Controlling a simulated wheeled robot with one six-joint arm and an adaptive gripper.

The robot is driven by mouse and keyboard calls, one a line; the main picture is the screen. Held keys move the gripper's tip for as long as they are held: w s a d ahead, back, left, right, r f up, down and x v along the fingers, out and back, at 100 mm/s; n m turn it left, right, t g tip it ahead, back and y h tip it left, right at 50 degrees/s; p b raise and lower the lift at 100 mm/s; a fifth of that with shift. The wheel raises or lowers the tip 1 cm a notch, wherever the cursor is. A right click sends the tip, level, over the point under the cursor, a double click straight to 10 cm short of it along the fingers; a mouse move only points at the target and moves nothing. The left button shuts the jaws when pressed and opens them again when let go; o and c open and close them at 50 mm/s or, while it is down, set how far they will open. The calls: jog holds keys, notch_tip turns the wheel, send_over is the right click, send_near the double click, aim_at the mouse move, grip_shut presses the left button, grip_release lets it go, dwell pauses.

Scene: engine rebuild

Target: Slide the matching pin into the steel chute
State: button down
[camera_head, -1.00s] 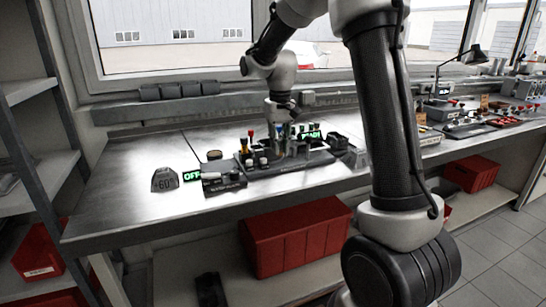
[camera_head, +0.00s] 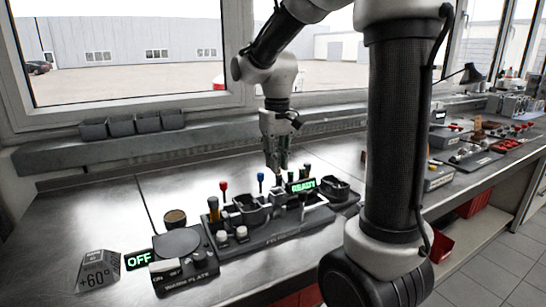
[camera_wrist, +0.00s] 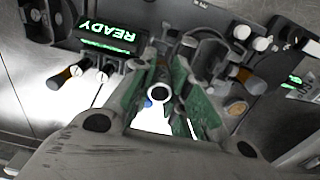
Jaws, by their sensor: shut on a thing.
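My gripper (camera_head: 277,165) points down over the middle of the black tool tray (camera_head: 268,240) on the bench. In the wrist view my gripper (camera_wrist: 160,95) has its green-padded fingers shut on a small steel pin (camera_wrist: 159,92), whose round hollow end shows between the tips. In the head view the pin is too small to make out clearly. Grey metal holders (camera_head: 252,213) stand on the tray just below and left of the fingers; I cannot tell which part is the steel chute. I cannot tell whether the pin touches anything.
Upright red (camera_head: 223,188) and blue (camera_head: 260,180) tools stand close to the gripper. A green READY display (camera_head: 303,186) is to its right. A hot plate (camera_head: 178,243), OFF display (camera_head: 139,259) and +60° block (camera_head: 97,270) lie left. The bench left of the tray's back is clear.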

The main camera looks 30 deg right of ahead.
jog(key=shift+f, duration=2.25)
jog(key=shift+f, duration=1.25)
dwell(0.6)
jog(key=c, duration=0.9)
grip_release()
jog(key=shift+r, duration=4)
